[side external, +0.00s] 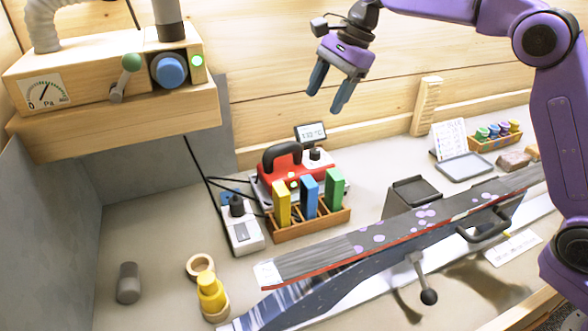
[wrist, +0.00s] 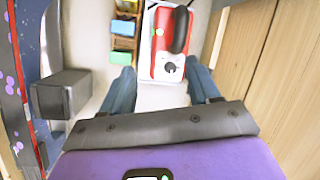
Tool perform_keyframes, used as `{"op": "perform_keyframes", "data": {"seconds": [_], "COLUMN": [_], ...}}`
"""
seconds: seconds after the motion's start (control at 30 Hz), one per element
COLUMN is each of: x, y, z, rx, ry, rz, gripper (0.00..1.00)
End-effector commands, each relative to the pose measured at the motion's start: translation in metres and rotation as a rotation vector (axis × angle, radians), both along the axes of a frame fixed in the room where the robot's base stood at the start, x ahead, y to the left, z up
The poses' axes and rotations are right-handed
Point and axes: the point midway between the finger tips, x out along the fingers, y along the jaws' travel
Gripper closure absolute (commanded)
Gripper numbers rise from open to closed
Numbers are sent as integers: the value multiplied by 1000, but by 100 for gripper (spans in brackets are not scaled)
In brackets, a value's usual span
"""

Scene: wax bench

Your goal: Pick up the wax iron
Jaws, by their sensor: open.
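The wax iron (side external: 297,168) is red with a dark arched handle and a dial. It rests at the back of the bench behind the wooden wax rack, with a small display reading about 130 above it. In the wrist view the red wax iron (wrist: 171,45) lies ahead, its dark handle along its right part and the dial at the near end. My gripper (side external: 328,90) is open and empty, high above the bench and to the right of the iron. In the wrist view my gripper's two blue-grey fingers (wrist: 162,85) are spread, with nothing between them.
A wooden rack (side external: 313,227) with yellow, blue and green wax blocks stands just in front of the iron. A dark ski or snowboard (side external: 400,228) lies in a vise across the front. A wall-mounted wooden box (side external: 115,75) hangs at left.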

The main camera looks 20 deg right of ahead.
Motion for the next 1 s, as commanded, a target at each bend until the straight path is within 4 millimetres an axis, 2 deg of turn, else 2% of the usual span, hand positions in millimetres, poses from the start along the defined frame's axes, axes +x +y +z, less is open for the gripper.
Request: {"op": "perform_keyframes", "data": {"seconds": [0.1, 0.2, 0.43, 1.0], "x": [23, 35, 43, 58], "y": [-6, -10, -10, 29], "z": [2, 4, -3, -94], "rx": [38, 60, 76, 74], "ry": [29, 45, 61, 60], "rz": [-136, -214, -269, -267], "gripper": [39, 39, 39, 39]}}
